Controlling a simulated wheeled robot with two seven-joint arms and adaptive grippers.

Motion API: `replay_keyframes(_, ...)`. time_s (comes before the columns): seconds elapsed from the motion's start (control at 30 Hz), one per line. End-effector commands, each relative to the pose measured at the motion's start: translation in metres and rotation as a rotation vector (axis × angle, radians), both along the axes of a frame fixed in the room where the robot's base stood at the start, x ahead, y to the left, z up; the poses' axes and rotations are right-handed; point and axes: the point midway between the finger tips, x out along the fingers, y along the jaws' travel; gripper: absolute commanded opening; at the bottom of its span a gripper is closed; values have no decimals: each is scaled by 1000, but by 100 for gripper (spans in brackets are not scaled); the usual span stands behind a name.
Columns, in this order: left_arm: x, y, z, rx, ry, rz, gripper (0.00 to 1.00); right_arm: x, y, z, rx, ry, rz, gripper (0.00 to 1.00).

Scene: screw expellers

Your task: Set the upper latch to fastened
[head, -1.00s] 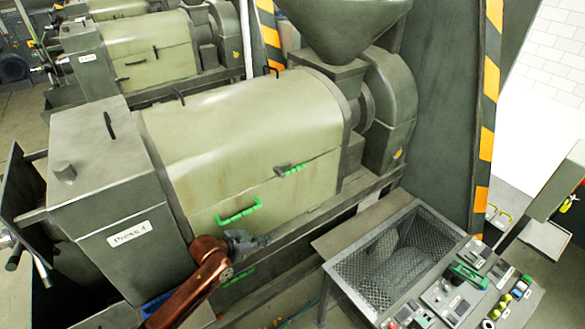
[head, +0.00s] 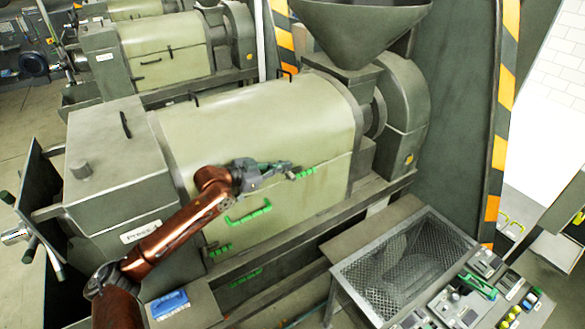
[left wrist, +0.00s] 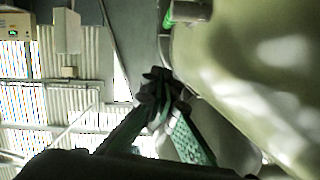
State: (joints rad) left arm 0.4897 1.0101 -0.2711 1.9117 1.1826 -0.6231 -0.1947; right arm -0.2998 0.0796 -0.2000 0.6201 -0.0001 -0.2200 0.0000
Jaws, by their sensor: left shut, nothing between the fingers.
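The upper latch (head: 306,173) has a green grip and a grey base and sits on the front of the pale green press cover (head: 255,120). My left gripper (head: 287,167) is shut and empty, its tips beside the latch's grey base at its left end. I cannot tell whether they touch. In the left wrist view the shut fingertips (left wrist: 162,87) are mid-picture, and a green piece with a grey part, likely the latch (left wrist: 169,19), shows above them. A green handle (head: 249,213) is below on the cover. My right gripper is not in view.
A mesh-covered bin (head: 400,260) and a control panel (head: 470,290) with buttons stand at front right. A large hopper (head: 360,30) rises above the press. More green fittings (head: 218,250) are low on the press. A blue box (head: 170,304) lies at bottom left.

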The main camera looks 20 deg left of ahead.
Motion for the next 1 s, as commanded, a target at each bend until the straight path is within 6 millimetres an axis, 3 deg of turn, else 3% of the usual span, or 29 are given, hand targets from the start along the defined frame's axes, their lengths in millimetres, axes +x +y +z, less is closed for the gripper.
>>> replay_keyframes(0.47, 73, -54, -19, -2, 1, -1, 0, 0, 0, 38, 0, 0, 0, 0)
replay_keyframes(0.7, 74, -45, -53, -1, 2, 1, 0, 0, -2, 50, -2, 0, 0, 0)
replay_keyframes(1.0, 75, -44, -62, 1, 0, 0, 0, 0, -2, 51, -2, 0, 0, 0)
